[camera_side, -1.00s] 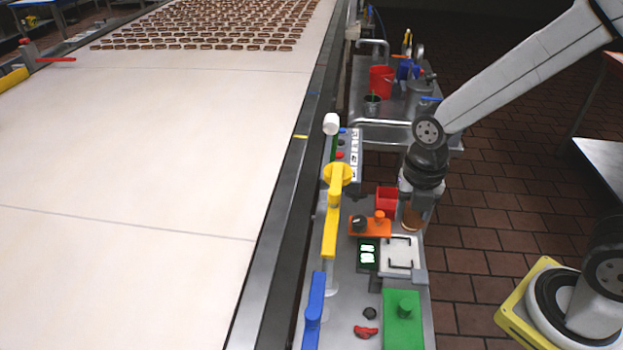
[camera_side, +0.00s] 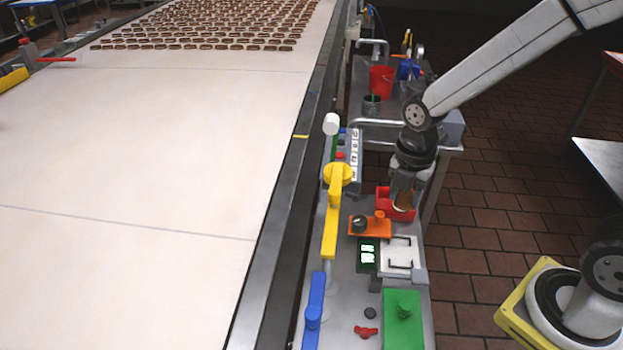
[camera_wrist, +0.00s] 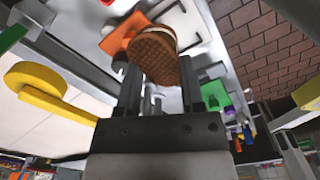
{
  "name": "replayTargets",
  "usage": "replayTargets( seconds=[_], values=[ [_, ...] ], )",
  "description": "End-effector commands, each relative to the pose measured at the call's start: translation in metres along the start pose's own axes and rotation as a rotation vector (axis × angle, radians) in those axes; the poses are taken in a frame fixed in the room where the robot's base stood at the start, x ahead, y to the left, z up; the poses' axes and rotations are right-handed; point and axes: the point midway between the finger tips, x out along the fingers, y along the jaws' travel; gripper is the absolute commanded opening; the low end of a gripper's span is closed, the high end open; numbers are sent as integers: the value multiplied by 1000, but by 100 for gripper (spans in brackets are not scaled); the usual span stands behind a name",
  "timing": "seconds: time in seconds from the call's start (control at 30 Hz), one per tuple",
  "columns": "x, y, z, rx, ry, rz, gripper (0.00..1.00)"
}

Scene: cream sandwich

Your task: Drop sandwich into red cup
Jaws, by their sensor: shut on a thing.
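The brown cream sandwich (camera_wrist: 153,52) is held between the two fingers of my gripper (camera_wrist: 159,72) in the wrist view, with a pale cream edge showing. In the side view my gripper (camera_side: 403,195) points down, with the sandwich (camera_side: 403,203) partly hidden between its fingers. I cannot make out the cup in the wrist view.
An orange block with knobs (camera_side: 370,226), a white lidded box with black handles (camera_side: 402,256) and a green block (camera_side: 403,318) stand nearer the camera. A yellow lever (camera_side: 331,232) stands left. A larger red bucket (camera_side: 381,79) is on the farther bench. The conveyor (camera_side: 150,180) runs left.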

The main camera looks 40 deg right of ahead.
Motion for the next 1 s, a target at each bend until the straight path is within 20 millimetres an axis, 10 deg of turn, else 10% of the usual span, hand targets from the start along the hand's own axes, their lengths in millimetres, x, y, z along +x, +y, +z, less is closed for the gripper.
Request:
replayTargets(
  seconds=[0.6,1.0],
  values=[
    [1,37,62,815,0,1,0],
    [2,45,81,1061,0,0,0]
  ],
)
